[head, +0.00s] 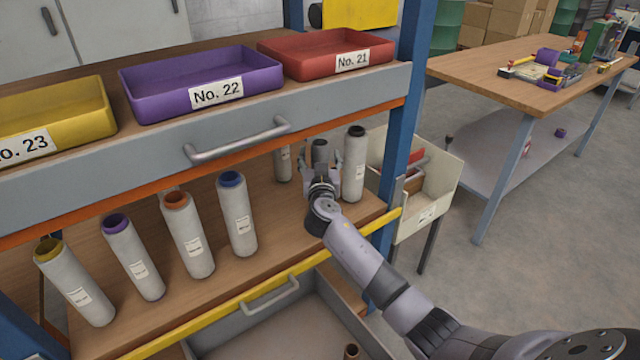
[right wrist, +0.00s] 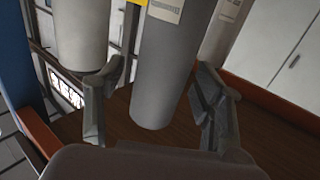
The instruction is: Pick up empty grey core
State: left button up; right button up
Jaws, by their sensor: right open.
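The grey core (head: 320,150) stands on the lower wooden shelf in the head view, partly hidden behind my right gripper (head: 320,180). It is darker than the pale spools around it. In the right wrist view the grey core (right wrist: 168,75) stands between the two fingers of my right gripper (right wrist: 158,100), with a pale label high on its side. The fingers are spread, one on each side of it, with gaps visible. I cannot tell how deep the core sits between them. My left gripper is not in view.
A pale spool with a black top (head: 354,163) stands close to the right, another pale spool (head: 283,163) behind left. Several spools with coloured tops stand further left. Above is a shelf with a purple tray (head: 150,107); a blue post (head: 400,150) stands at right.

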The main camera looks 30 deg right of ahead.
jog(key=shift+w+d, duration=0.2)
jog(key=shift+w, duration=0.15)
jog(key=shift+r, duration=0.1)
jog(key=shift+c, duration=0.2)
jog(key=c, duration=1.2)
